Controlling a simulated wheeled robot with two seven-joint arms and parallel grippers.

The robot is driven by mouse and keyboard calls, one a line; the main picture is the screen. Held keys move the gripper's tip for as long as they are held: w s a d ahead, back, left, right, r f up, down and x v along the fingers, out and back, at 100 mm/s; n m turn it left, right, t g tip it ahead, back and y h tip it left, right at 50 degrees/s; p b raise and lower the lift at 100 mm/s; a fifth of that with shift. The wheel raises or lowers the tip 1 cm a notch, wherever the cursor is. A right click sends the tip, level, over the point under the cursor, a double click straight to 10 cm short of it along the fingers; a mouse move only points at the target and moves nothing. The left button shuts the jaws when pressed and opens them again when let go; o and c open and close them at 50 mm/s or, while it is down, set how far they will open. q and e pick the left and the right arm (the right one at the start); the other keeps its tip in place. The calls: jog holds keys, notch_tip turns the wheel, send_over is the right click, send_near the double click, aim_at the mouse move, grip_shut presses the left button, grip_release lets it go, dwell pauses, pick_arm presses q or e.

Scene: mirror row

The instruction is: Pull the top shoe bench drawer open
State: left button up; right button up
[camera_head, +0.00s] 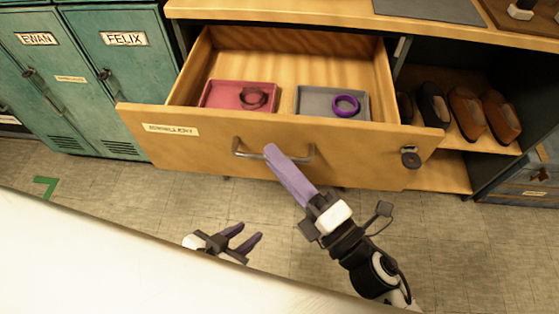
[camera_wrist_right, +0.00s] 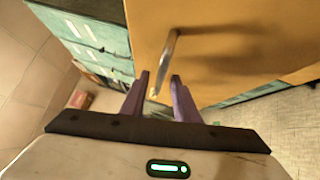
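The top drawer (camera_head: 200,150) of the wooden shoe bench (camera_head: 290,12) stands well out, with its inside showing. Its bar handle (camera_head: 240,152) is on the drawer front, and the bar also shows in the right wrist view (camera_wrist_right: 169,52). My right gripper (camera_head: 270,150) is at the middle of the handle. In the right wrist view its fingers (camera_wrist_right: 160,78) are apart, with the bar between their tips and a gap visible. My left gripper (camera_head: 248,231) is open and empty, low in front of the drawer, clear of it.
The drawer holds a pink tray (camera_head: 215,96) with a dark ring and a grey tray (camera_head: 310,106) with a purple ring. A lock (camera_head: 410,157) sits on the drawer front. Green lockers (camera_head: 130,70) stand at left. Shoes (camera_head: 466,112) fill a shelf at right.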

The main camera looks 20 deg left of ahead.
pick_arm(q)
jog(key=shift+f+b, duration=0.5)
jog(key=shift+b, duration=0.1)
pick_arm(e)
jog(key=v, duration=1)
jog(key=shift+d, duration=0.1)
